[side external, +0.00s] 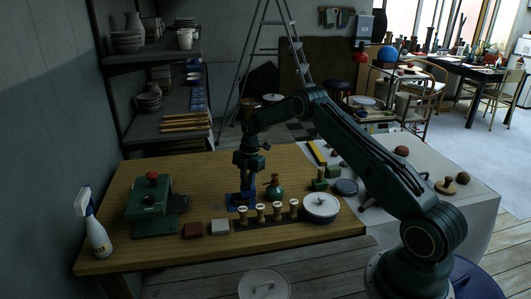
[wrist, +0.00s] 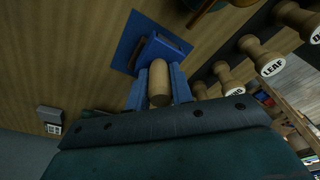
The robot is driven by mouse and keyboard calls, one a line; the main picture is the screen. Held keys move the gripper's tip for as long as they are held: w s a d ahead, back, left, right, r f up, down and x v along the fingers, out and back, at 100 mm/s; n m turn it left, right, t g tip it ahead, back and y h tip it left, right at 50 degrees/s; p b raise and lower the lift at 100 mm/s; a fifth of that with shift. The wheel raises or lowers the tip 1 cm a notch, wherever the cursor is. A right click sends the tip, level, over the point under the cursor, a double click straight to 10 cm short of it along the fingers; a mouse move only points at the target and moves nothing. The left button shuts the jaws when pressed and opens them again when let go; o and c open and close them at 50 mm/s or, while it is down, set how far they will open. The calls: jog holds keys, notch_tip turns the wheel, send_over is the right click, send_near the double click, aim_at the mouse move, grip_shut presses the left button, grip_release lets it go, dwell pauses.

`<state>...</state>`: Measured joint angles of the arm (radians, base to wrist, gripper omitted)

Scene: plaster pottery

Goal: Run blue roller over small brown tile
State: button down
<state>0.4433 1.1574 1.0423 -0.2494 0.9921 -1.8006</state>
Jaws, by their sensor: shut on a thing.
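My gripper (side external: 246,182) points down over the wooden table, near its middle. In the wrist view, my gripper (wrist: 159,88) is shut on the pale wooden handle (wrist: 158,82) of the blue roller, whose blue frame (wrist: 150,52) lies just beyond the fingers. A flat blue piece (wrist: 126,40) shows around the frame; whether it is a stand or part of the roller I cannot tell. In the side view the blue roller (side external: 241,200) is small and dark, at table level. A small red-brown block (side external: 193,230), perhaps the brown tile, lies to its left near the front edge.
A pale block (side external: 220,227) lies beside the red-brown one.

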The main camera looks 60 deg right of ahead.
jog(key=shift+f, duration=0.25)
dwell(0.5)
